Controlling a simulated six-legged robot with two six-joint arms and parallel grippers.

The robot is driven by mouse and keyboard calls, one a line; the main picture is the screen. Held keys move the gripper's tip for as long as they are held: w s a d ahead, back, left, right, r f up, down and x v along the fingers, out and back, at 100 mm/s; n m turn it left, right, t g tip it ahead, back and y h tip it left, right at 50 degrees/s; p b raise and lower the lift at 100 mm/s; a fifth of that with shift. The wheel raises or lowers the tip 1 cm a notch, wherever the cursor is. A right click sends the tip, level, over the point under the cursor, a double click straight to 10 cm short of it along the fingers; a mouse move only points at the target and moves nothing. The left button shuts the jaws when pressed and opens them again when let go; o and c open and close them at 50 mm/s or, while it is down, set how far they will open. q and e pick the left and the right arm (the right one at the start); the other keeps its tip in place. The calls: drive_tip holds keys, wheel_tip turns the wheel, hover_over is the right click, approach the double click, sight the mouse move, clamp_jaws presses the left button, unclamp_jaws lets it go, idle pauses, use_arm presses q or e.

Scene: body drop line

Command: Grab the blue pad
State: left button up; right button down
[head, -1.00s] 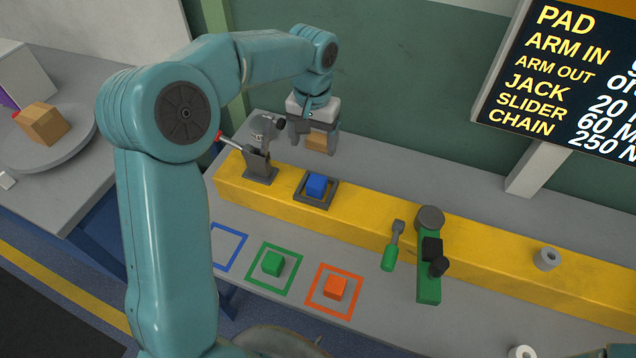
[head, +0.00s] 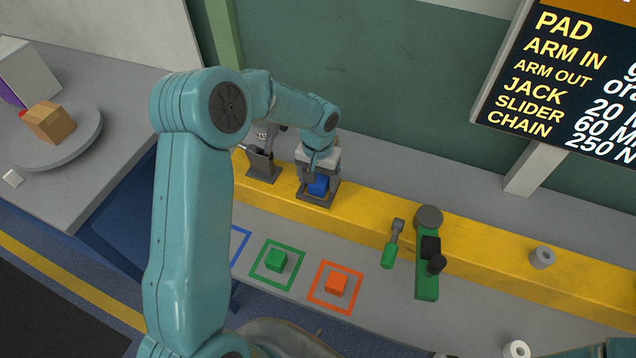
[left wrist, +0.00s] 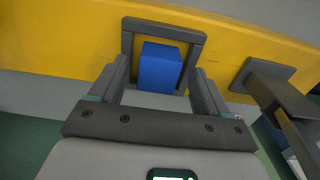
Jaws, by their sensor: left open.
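The blue pad (head: 318,186) is a small blue block in a dark square frame (head: 317,203) on the yellow beam. My left gripper (head: 318,182) is at the pad, with its arm reaching over from the left. In the left wrist view, the blue pad (left wrist: 160,68) shows between the two dark fingers of my left gripper (left wrist: 159,78). The fingers are open, and a gap shows on each side of the pad. The gripper hides part of the pad and frame in the head view. My right gripper is not in view.
A dark bracket (head: 263,166) stands left of the frame. Green (head: 276,262) and orange (head: 337,284) blocks sit in outlined squares on the bench. A green-handled tool (head: 389,255) and a green lever fixture (head: 428,270) are to the right. A sign (head: 560,75) hangs at upper right.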

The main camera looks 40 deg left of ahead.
use_arm(q)
drive_tip(key=shift+w+d, duration=0.1)
drive_tip(key=shift+w, duration=0.05)
drive_tip(key=c, duration=1.2)
drive_tip(key=shift+r, duration=0.1)
